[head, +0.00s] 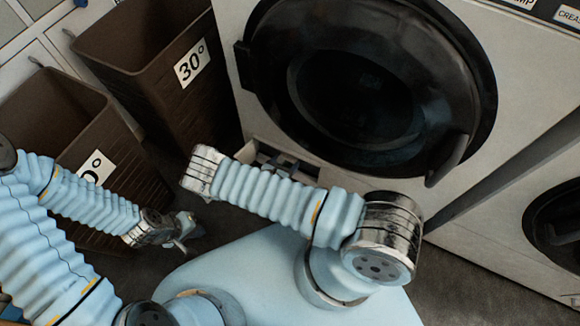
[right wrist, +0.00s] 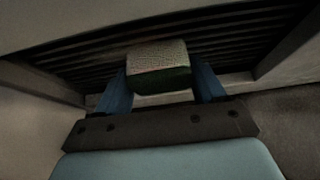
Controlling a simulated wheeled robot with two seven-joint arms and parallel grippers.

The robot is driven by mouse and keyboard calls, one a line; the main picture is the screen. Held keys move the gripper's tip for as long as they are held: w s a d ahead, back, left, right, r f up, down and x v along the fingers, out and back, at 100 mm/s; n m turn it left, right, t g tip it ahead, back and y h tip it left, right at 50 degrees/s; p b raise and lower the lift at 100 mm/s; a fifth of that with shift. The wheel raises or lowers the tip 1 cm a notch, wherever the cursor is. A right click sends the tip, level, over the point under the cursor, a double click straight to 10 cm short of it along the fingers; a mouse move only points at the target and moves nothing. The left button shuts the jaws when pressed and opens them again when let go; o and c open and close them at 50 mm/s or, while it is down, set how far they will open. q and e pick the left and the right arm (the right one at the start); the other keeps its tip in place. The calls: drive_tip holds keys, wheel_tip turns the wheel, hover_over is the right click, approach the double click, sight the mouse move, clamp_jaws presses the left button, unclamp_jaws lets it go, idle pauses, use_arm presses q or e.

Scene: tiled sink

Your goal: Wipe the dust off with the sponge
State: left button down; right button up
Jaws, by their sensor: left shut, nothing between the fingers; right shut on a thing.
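The sponge (right wrist: 159,55), pale and textured on top with a dark green lower layer, shows in the right wrist view. My right gripper (right wrist: 162,78) is shut on it, with one blue finger at each side. The sponge is in front of a dark slatted surface (right wrist: 85,65) inside a recess. In the head view my right arm reaches to a small opening (head: 285,160) below the washer door, and the arm hides most of that gripper and the sponge. My left gripper (head: 184,232) is shut and empty, low beside the brown baskets. Dust cannot be made out clearly.
A white washing machine (head: 235,75) with a round dark door (head: 365,85) stands ahead. Two brown baskets, one marked 30° (head: 150,60) and a nearer one (head: 50,105), stand at left. Another machine (head: 555,235) is at right. Pale recess walls flank the right gripper.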

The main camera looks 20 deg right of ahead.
sight(273, 149)
drive_tip(key=shift+w+a+f+b, duration=0.15)
drive_tip(key=shift+w+a+b, duration=0.7)
drive_tip(key=shift+w+b, duration=0.25)
drive_tip(key=w+a+b, duration=0.2)
drive_tip(key=shift+w+b, duration=0.3)
drive_tip(key=shift+w, duration=0.05)
drive_tip(key=shift+w+a+r+b, duration=0.2)
drive_tip(key=shift+w+a+b, duration=0.2)
drive_tip(key=shift+w, duration=0.2)
drive_tip(key=shift+r, duration=0.45)
drive_tip(key=shift+s+p, duration=0.15)
drive_tip(key=shift+p, duration=0.2)
drive_tip(key=shift+s+d+r+p, duration=0.1)
drive_tip(key=shift+s+d+p, duration=0.6)
drive_tip(key=shift+s, duration=0.3)
drive_tip(key=shift+s+d+p, duration=0.85)
drive_tip(key=shift+s+d, duration=0.25)
drive_tip(key=shift+s, duration=0.15)
drive_tip(key=shift+s+d+p, duration=0.3)
drive_tip(key=shift+s+d, duration=0.2)
drive_tip(key=shift+s, duration=0.05)
drive_tip(key=shift+s+d+p, duration=0.55)
drive_tip(key=shift+s+p, duration=0.15)
drive_tip(key=shift+s, duration=0.05)
drive_tip(key=shift+s+d+p, duration=0.4)
drive_tip(key=shift+s+d, duration=0.2)
drive_tip(key=shift+s, duration=0.05)
